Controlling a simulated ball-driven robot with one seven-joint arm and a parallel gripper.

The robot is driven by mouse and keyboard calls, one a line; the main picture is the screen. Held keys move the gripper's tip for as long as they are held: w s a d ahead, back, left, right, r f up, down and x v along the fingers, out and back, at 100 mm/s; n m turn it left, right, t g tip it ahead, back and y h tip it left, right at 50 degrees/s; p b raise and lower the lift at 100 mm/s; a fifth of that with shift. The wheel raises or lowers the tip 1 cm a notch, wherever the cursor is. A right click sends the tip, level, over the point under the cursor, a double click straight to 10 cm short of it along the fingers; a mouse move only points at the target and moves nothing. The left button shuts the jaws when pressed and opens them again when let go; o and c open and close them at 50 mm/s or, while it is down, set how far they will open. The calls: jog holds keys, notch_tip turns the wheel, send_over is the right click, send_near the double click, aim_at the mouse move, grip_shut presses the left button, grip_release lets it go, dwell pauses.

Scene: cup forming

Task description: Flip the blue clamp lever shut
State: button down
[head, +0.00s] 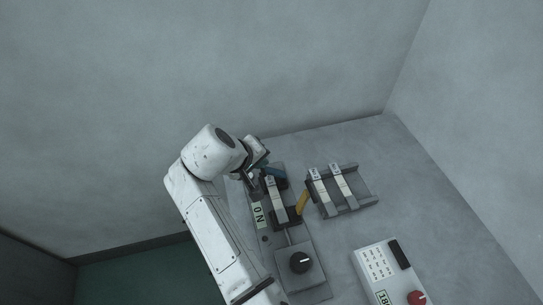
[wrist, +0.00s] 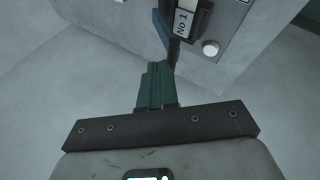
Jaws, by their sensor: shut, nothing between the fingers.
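The blue clamp lever (head: 274,170) shows in the head view at the far end of the grey press fixture (head: 309,270). In the wrist view the blue lever (wrist: 162,29) is at the top, beside a block labelled "No 1" (wrist: 184,24). My gripper (head: 257,188) is at the far left side of the fixture, close to the lever. In the wrist view its dark green fingers (wrist: 161,72) are together with nothing between them. Their tips are just below the lever; I cannot tell whether they touch it. My arm partly hides the fixture's left side.
A yellow lever (head: 303,200) stands on the fixture's right side. A rack (head: 358,203) with two pale bars is to the right. A control box (head: 377,262) with a red knob (head: 416,297) is at the lower right. A black knob (head: 300,262) sits on the fixture.

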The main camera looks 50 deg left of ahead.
jog(key=s+f+t+b, duration=0.1)
jog(key=b, duration=0.1)
jog(key=s+a+f+t+b, duration=0.1)
jog(key=f+b, duration=0.1)
jog(key=s+f+n+t+h+b, duration=0.1)
jog(key=t, duration=0.1)
jog(key=shift+s+a+f+b, duration=0.15)
jog(key=shift+a+f+b, duration=0.1)
jog(key=shift+b, duration=0.15)
jog(key=shift+d+r+p, duration=0.1)
jog(key=shift+r+p, duration=0.45)
jog(key=shift+p, duration=0.05)
jog(key=shift+w, duration=0.2)
jog(key=shift+w+d+f, duration=0.25)
jog(key=shift+w+f, duration=0.1)
jog(key=shift+w, duration=0.25)
